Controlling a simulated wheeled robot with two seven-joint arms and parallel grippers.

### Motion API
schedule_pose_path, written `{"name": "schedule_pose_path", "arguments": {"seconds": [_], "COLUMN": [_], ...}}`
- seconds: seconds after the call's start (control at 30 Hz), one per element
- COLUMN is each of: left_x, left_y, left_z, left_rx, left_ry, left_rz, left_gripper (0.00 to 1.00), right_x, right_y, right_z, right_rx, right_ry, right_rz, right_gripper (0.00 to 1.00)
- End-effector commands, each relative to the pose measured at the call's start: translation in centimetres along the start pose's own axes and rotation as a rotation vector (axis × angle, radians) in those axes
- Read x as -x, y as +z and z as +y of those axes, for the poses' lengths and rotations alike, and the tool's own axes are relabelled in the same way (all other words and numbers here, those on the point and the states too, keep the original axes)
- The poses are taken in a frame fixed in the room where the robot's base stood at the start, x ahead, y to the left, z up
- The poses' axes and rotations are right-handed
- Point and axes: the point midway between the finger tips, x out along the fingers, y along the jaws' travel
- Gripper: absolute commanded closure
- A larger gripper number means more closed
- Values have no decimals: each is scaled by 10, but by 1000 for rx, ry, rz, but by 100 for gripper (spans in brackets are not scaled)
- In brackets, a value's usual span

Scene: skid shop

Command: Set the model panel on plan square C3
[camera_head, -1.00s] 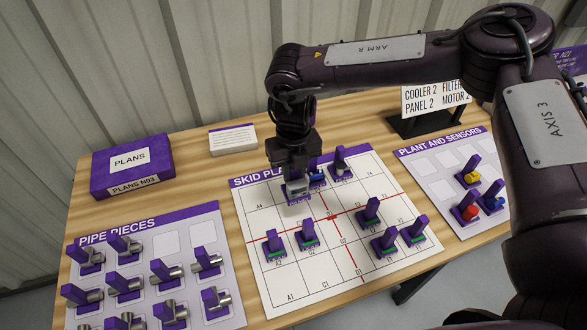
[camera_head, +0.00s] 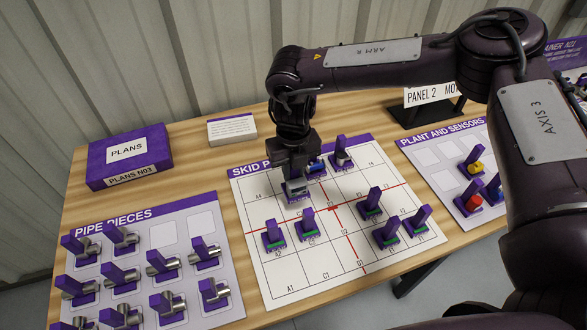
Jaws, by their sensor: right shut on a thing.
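My right gripper (camera_head: 292,172) reaches down from above onto the plan board (camera_head: 330,275) and is shut on a small grey model with a purple base, the model panel (camera_head: 296,188). The panel looks upright and is over or on the second column, around the third row, where C3 lies. The gripper and panel hide most of that square, and I cannot tell whether the base touches the board. My left gripper is not in view.
Green-based models (camera_head: 307,226) stand on A2, C2 and on squares at the right. A blue model (camera_head: 316,168) and a pale-topped model (camera_head: 341,155) stand just behind the panel. Pipe pieces (camera_head: 162,265) lie left, plant and sensors (camera_head: 471,167) right.

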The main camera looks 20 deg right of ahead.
Motion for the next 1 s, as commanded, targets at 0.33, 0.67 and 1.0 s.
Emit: {"name": "schedule_pose_path", "arguments": {"seconds": [0.33,0.67,1.0], "left_x": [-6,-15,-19], "left_y": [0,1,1], "left_z": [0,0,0], "left_rx": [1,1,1], "left_ry": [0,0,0], "left_rz": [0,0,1], "left_gripper": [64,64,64], "right_x": [-10,-27,-36], "right_y": [0,0,0], "right_z": [0,0,0], "right_rx": [-1,0,0], "right_ry": [0,0,0], "right_rz": [0,0,-1], "right_gripper": [100,100,100]}}
